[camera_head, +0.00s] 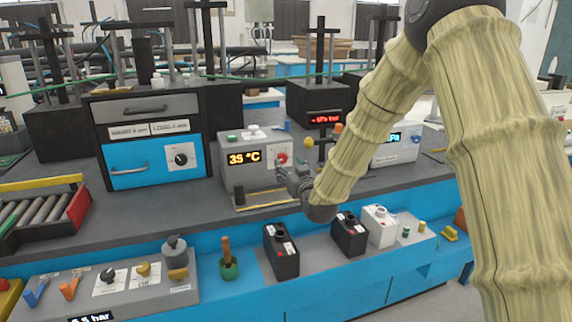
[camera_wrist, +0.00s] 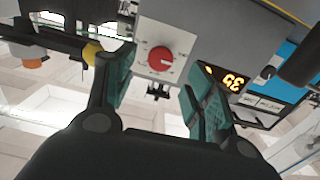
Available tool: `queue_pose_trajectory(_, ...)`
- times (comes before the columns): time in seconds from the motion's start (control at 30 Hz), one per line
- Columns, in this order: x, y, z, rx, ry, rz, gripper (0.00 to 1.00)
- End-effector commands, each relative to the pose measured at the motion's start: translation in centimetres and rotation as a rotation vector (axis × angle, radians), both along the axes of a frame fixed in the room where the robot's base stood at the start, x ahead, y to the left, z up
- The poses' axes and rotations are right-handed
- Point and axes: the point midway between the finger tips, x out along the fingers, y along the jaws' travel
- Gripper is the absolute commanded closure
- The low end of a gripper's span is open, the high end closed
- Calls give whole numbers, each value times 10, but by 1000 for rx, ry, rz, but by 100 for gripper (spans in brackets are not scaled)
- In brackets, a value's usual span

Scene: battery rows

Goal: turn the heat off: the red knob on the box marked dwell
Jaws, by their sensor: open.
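A grey box (camera_head: 236,172) stands on the bench in the middle of the head view, with a lit orange display (camera_head: 244,158) reading about 35 °C. The red knob (camera_head: 282,158) sits on a white plate at the right of its front. In the wrist view the red knob (camera_wrist: 162,60) is ahead, between my fingers, with its plate around it. My gripper (camera_head: 291,177) is in front of the box, just below and right of the knob. In the wrist view my gripper (camera_wrist: 160,92) is open, its green-padded fingers apart on either side and empty. I cannot read a dwell label.
A black cabinet with a blue drawer (camera_head: 130,155) and a black dial (camera_head: 181,158) stands left. A yellow ball-ended lever (camera_head: 309,142) is close right of the box. Black and white batteries (camera_head: 282,252) stand on the lower blue shelf. A white box (camera_head: 396,150) is further right.

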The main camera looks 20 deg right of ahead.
Motion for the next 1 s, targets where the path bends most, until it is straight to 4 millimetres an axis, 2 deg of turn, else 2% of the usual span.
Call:
queue_pose_trajectory(0.2, -40, -1, -1, 1, 2, 0, 46)
queue_pose_trajectory(0.4, -62, -2, 0, 0, 1, 0, 46)
queue_pose_trajectory(0.6, -69, -2, -1, 0, 0, 0, 46)
queue_pose_trajectory(1.0, -69, -2, -1, 0, 0, 0, 46)
